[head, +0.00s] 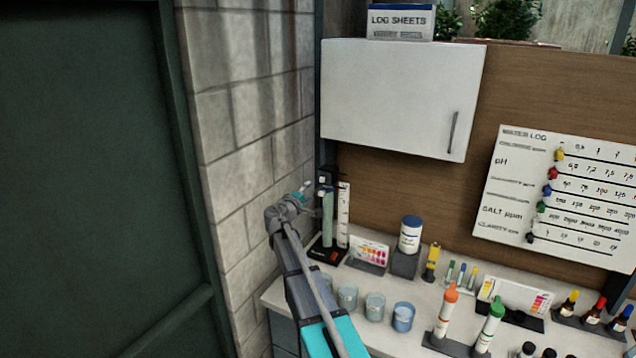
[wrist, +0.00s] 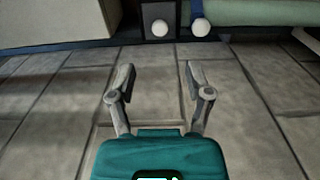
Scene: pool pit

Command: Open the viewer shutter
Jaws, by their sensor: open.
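A black stand (head: 326,251) with an upright pale green tube (head: 328,222) and a white scale strip (head: 343,215) stands at the back left of the counter; it looks like the viewer. A dark head with small pale parts (head: 325,180) tops it; I cannot tell which part is the shutter. My gripper (head: 305,188) is beside its upper part, on the left. In the wrist view my gripper (wrist: 160,76) is open and empty. Ahead of it are a white ball on a dark square plate (wrist: 160,27) and another white ball on blue (wrist: 200,27).
A block wall (head: 245,130) is close on the left. A white cabinet (head: 400,95) hangs above. The counter holds a lidded jar (head: 410,234), several cups (head: 375,306) and bottles (head: 446,312).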

